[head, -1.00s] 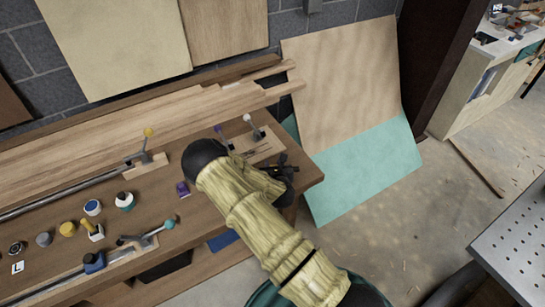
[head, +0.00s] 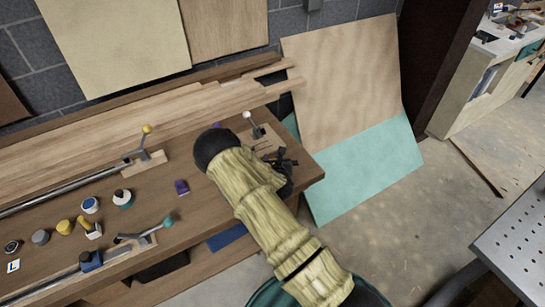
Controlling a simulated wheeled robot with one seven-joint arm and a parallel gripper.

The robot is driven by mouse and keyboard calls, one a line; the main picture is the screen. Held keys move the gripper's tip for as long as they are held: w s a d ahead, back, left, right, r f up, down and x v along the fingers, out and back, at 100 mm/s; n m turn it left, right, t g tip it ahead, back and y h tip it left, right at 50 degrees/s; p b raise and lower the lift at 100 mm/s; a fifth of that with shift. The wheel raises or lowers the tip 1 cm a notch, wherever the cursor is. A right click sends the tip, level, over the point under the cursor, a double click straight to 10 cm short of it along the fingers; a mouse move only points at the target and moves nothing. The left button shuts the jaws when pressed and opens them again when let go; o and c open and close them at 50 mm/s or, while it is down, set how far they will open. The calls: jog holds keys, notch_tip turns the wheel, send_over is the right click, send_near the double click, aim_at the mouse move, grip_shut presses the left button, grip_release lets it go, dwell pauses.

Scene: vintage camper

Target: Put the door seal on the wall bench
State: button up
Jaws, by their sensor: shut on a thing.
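The wall bench (head: 195,205) is a long brown wooden bench along the grey block wall, in the left half of the head view. My gripper (head: 285,164) is dark and sits over the bench's right end, partly hidden behind my tan-sleeved arm. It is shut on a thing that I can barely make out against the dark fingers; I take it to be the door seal. No other door seal is recognizable on the bench. I cannot tell whether the held thing touches the bench top.
Clamps (head: 145,158) with bars, several small jars (head: 90,205), a purple item (head: 181,188) and long planks (head: 130,125) occupy the bench. A white-knobbed clamp (head: 254,126) stands behind my gripper. Sheet panels (head: 350,90) lean right of the bench. A perforated metal table (head: 510,245) stands at right.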

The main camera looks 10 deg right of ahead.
jog(key=shift+f+b, duration=0.75)
jog(key=shift+f, duration=1)
jog(key=shift+f+b, duration=0.55)
jog(key=o, duration=1.1)
jog(key=shift+b+v, duration=0.9)
jog(key=shift+v, duration=7.8)
